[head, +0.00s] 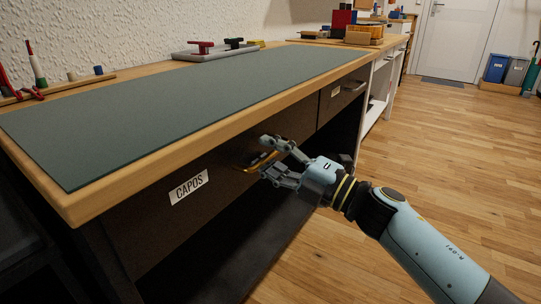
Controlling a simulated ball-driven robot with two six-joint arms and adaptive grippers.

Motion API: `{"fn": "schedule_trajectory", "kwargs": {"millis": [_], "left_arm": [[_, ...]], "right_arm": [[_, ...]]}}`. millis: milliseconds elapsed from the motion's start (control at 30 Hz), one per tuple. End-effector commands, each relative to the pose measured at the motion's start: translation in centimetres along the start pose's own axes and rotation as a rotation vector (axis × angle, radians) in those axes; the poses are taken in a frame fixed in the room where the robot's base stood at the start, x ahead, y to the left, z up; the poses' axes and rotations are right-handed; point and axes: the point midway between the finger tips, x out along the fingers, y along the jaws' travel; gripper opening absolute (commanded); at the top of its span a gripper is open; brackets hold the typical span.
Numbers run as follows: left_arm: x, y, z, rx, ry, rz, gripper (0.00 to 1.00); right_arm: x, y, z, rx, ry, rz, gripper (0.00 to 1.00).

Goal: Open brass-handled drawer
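The brass handle (260,162) is on the dark front of a workbench drawer (225,183) labelled "CAPOS". The drawer front looks flush with the bench, so it appears closed. My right gripper (264,158) is at the handle, with one finger above it and one below. The fingers are spread apart, and part of the handle is hidden behind them. I cannot tell whether they touch it. My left gripper is not in view.
The bench top (180,105) with its green-grey mat runs above the drawer. A second drawer (343,93) with a grey handle is farther right. Dark open space lies below the drawers. The wooden floor (440,150) at the right is clear.

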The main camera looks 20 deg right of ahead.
Motion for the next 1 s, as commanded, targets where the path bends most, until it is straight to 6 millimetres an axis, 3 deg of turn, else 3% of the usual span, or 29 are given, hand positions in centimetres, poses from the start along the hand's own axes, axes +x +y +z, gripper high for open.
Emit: {"fn": "schedule_trajectory", "kwargs": {"millis": [167, 433, 1000], "left_arm": [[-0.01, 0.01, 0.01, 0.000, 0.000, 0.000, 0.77], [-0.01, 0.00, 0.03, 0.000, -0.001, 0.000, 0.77], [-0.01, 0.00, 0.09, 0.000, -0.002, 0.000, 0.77]], "right_arm": [[-0.01, 0.01, 0.00, 0.000, 0.000, 0.000, 0.33], [-0.03, 0.01, 0.00, 0.000, 0.000, 0.000, 0.00], [-0.21, -0.03, -0.01, 0.000, 0.000, -0.002, 0.00]]}}
